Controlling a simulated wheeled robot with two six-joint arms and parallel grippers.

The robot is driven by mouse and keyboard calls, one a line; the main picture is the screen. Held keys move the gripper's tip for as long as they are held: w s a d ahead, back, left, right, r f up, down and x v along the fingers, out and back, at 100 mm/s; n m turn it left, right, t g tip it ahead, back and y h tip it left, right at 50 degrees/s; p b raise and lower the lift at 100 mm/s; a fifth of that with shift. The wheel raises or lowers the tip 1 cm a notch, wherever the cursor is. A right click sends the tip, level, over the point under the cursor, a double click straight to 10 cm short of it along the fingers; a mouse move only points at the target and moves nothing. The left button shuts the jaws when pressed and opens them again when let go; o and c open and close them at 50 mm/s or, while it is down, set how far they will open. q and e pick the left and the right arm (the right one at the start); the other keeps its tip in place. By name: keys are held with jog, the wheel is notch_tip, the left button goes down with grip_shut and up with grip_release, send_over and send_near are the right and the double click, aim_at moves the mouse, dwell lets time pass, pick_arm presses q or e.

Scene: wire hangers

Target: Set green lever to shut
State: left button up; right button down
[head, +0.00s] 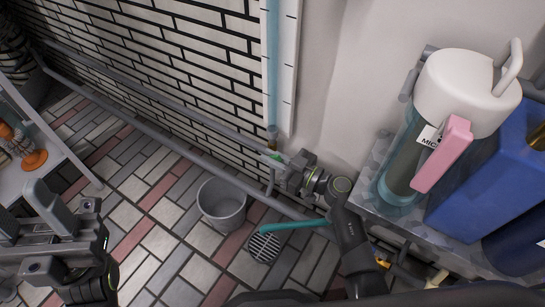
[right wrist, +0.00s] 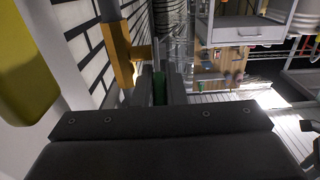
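The green lever (head: 275,155) shows as a small green patch at the foot of the vertical pipe by the wall. Most of it is hidden behind my right gripper (head: 273,172). In the right wrist view the dark green piece (right wrist: 160,92) sits between the two fingers, which are close together with no clear gap beside it, so the gripper looks shut on it. A brass-coloured pipe (right wrist: 117,45) stands just left of the fingers there. The lever's angle cannot be made out. My left gripper (head: 28,213) is at the lower left, empty, with its fingers apart.
A grey bucket (head: 221,205) and a teal handle (head: 295,224) by a round floor grate (head: 263,247) are below my right gripper. A counter (head: 365,200) at right holds a white-lidded bottle (head: 462,88) and a blue box (head: 490,185). A shelf (head: 50,150) stands at left.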

jog(key=shift+f+y+b, duration=0.25)
jog(key=shift+y+b, duration=0.05)
jog(key=shift+b, duration=0.2)
jog(key=shift+s+d+t, duration=0.1)
jog(key=shift+t, duration=0.3)
jog(key=c, duration=1.8)
grip_release()
jog(key=shift+o, duration=0.2)
jog(key=shift+r, duration=0.1)
